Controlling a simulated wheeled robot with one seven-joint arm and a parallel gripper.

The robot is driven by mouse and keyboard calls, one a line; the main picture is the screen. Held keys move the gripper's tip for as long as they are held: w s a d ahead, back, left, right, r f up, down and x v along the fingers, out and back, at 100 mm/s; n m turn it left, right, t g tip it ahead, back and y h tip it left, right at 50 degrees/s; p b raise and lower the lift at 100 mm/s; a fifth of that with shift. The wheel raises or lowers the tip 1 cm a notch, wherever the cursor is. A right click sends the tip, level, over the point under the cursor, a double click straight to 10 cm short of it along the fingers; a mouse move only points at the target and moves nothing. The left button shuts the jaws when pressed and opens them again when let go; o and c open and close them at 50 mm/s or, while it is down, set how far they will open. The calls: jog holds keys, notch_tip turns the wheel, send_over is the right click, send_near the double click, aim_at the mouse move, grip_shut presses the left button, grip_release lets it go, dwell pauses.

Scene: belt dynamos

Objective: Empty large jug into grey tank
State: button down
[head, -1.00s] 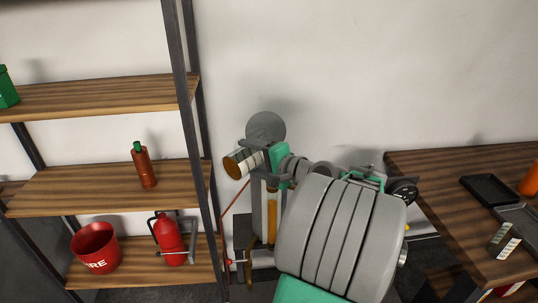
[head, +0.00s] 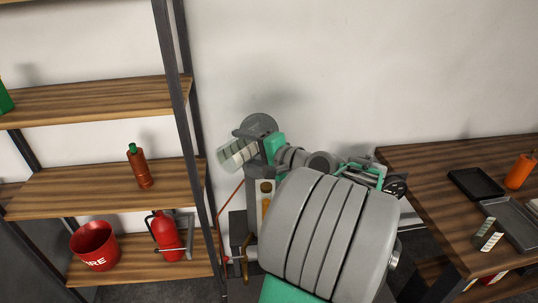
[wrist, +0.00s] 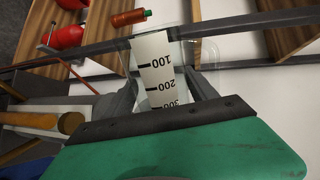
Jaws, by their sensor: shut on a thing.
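My gripper (head: 262,146) is shut on a clear measuring jug (head: 237,153) with a white marked scale. The jug is tilted well over on its side in the head view, and I see no amber liquid in it. In the wrist view the jug (wrist: 158,65) sits between my gripper's fingers (wrist: 165,95), its 100, 200 and 300 marks showing. Below it in the head view is a grey upright housing (head: 253,190) with an amber tube (head: 266,200). I cannot tell whether this is the grey tank. My arm hides much of that area.
A shelf rack (head: 180,85) stands left, with a red fire bucket (head: 95,247), a red extinguisher (head: 167,236) and a red-brown bottle (head: 138,167). A wooden table (head: 430,165) at right bears dark trays (head: 475,183), an orange bottle (head: 520,171) and a smaller jug (head: 488,235).

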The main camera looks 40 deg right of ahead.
jog(key=shift+n, duration=0.8)
jog(key=s+a, duration=0.1)
jog(key=s, duration=0.1)
jog(key=s+a+r+p, duration=0.1)
jog(key=s+a, duration=0.1)
jog(key=s, duration=0.1)
jog(key=s+a+r+p, duration=0.1)
jog(key=s, duration=0.2)
jog(key=shift+a+r, duration=0.1)
jog(key=shift+a, duration=0.05)
jog(key=shift+s+a+p, duration=0.15)
jog(key=shift+s+p, duration=0.35)
jog(key=shift+p, duration=0.6)
jog(key=shift+s+a+f, duration=0.1)
jog(key=shift+a+f, duration=0.05)
jog(key=shift+f, duration=0.05)
jog(key=shift+f+n+h+b, duration=0.25)
jog(key=shift+n+h+b, duration=0.15)
jog(key=shift+b, duration=0.05)
jog(key=shift+a+n+b, duration=0.1)
jog(key=shift+n+b, duration=0.5)
jog(key=shift+r+n+t+h, duration=0.4)
jog(key=shift+r+n+h, duration=0.15)
jog(key=shift+n, duration=0.45)
jog(key=d+r+n+t+h+b, duration=0.1)
jog(key=d+r+n+b, duration=0.2)
jog(key=r+n+b, duration=0.2)
jog(key=shift+w+r+n, duration=0.35)
jog(key=shift+r+n, duration=0.05)
jog(key=shift+n, duration=0.7)
